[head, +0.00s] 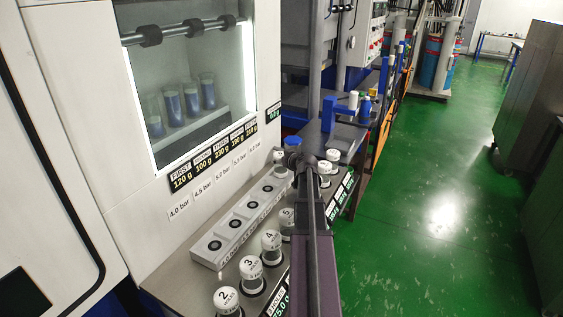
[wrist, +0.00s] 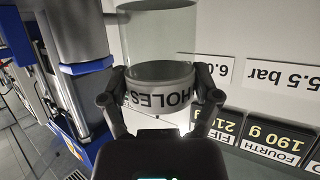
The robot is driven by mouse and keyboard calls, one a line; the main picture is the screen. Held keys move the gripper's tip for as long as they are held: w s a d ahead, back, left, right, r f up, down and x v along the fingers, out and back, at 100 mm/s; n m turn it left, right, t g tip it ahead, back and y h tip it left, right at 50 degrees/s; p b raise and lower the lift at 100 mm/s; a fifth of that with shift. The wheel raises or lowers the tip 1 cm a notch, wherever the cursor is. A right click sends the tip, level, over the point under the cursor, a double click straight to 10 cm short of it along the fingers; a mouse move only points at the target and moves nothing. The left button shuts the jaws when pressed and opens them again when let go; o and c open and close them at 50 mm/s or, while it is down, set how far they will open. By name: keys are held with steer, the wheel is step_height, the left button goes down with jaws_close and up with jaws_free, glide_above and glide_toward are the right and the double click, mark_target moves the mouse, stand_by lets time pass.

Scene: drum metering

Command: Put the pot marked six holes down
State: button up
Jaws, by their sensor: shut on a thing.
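My gripper (wrist: 165,92) is shut on a clear pot (wrist: 158,38) with a pale band lettered "HOLES", which appears upside down in the wrist view. Its number is hidden in that view. In the head view my arm reaches away over the bench, and my gripper (head: 297,158) is small and partly hidden by it. A white-capped pot (head: 280,159) shows just left of it, apparently the held one. I cannot tell from the frames whether its base touches anything. A long pale block (head: 226,238) with several dark round seats lies on the bench, along the machine front.
White-capped pots 2 (head: 227,301), 3 (head: 251,270) and 4 (head: 271,243) stand along the bench's front side. Pot 5 (head: 287,217) is partly behind my arm. The machine's labelled panel (head: 215,160) rises at the left.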

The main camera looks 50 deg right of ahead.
steer(key=shift+f, duration=0.2)
steer(key=o, duration=1.1)
steer(key=shift+r, duration=0.2)
steer(key=shift+s+r, duration=0.15)
steer(key=p+v, duration=0.4)
steer(key=v, duration=0.7)
steer(key=shift+s+p, duration=0.3)
